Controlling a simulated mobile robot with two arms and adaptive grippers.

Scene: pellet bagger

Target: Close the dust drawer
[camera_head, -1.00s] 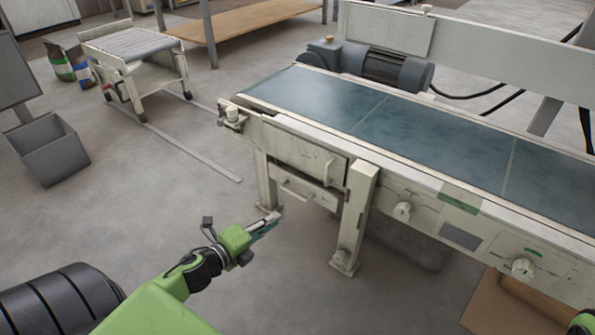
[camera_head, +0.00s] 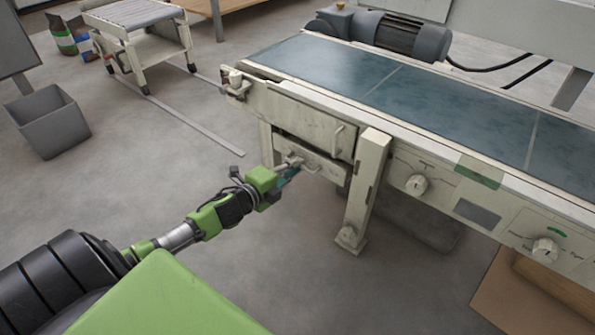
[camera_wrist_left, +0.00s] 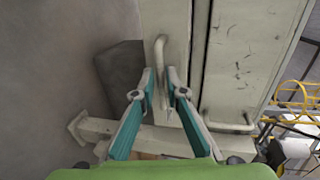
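The dust drawer (camera_head: 327,168) is a pale, low drawer front under the near left end of the conveyor, with a dark gap along its top edge. My left gripper (camera_head: 291,164) is at the left part of its front and partly hides its handle. In the left wrist view the bar handle (camera_wrist_left: 160,55) stands on the pale drawer front (camera_wrist_left: 178,28). The two teal fingers of my left gripper (camera_wrist_left: 160,76) are apart, one on each side of the handle's line. Whether they touch it I cannot tell. My right gripper is not in view.
A hatch (camera_head: 308,127) with its own handle sits directly above the drawer. A conveyor leg (camera_head: 362,190) stands just right of it. The blue belt (camera_head: 400,90) runs above. A grey bin (camera_head: 48,122) stands at the left. The floor in front is clear.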

